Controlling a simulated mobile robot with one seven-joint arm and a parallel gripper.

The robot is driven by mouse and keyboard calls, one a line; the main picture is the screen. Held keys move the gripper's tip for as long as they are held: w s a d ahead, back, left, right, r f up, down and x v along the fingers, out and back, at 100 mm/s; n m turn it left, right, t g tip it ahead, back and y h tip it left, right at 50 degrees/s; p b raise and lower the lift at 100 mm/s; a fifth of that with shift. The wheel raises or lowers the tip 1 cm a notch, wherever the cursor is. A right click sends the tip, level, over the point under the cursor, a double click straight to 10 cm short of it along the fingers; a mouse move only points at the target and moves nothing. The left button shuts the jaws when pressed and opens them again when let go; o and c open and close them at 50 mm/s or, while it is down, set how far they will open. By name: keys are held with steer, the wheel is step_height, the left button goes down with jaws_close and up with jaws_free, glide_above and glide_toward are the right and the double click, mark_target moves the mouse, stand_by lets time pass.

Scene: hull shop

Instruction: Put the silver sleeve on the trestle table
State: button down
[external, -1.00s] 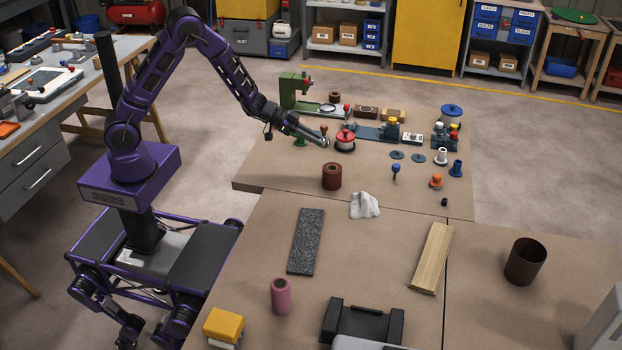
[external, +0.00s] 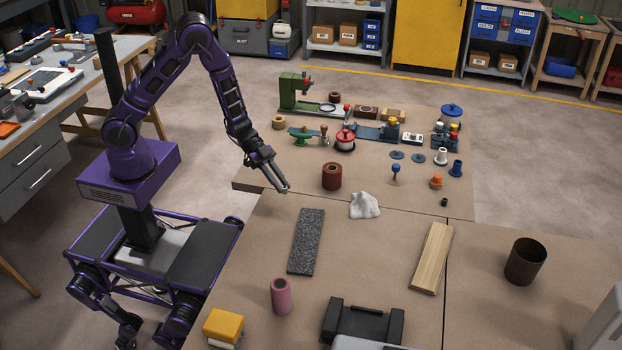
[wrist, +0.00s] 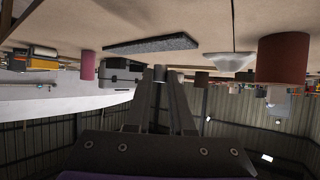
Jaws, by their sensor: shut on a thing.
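My gripper (external: 284,189) hangs above the brown work surface (external: 262,222), left of the dark red roll and behind the dark grey strip. In the wrist view my gripper (wrist: 160,76) has its fingers closed on a small light grey piece (wrist: 160,73), which looks like the silver sleeve. The fingers hide most of it. In the external view it is too small to make out clearly. A table with slanted wooden legs (external: 98,83) stands at the left behind my arm and looks like the trestle table. Its top carries trays and small parts.
The brown surface holds a dark red roll (external: 332,176), a white cloth (external: 364,205), a dark grey strip (external: 306,242), a wooden board (external: 432,258), a pink roll (external: 282,296) and a rusty tube (external: 525,261). Small fittings crowd its far part. Floor separates it from the left table.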

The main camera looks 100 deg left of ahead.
mark_target(281, 204)
steer(key=shift+f+b, duration=0.45)
steer(key=shift+f, duration=2.5)
steer(key=shift+f, duration=0.15)
steer(key=c, duration=0.8)
jaws_free()
steer(key=shift+r, duration=0.2)
steer(key=p+v, duration=0.1)
steer(key=v, duration=1.1)
steer(key=shift+w, duration=0.15)
